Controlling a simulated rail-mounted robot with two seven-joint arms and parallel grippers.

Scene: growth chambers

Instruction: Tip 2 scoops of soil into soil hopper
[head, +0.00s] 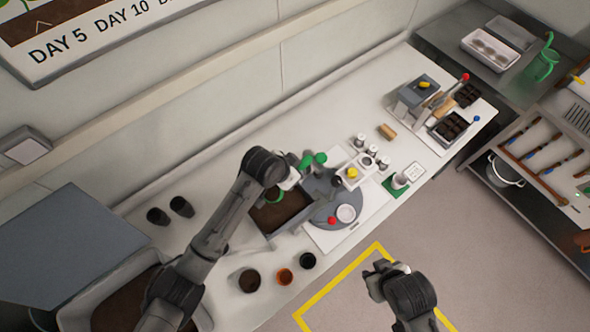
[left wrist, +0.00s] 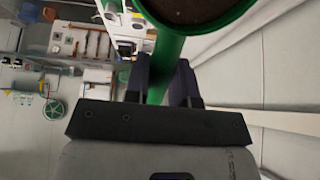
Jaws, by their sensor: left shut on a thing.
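A bin of soil (head: 72,318) stands at the lower left, partly behind my left arm. Dark pots (head: 182,206) and an orange pot (head: 284,276) stand on the bench. A grey round plate (head: 322,213) with a red knob (head: 332,220) adjoins the hopper on the right.

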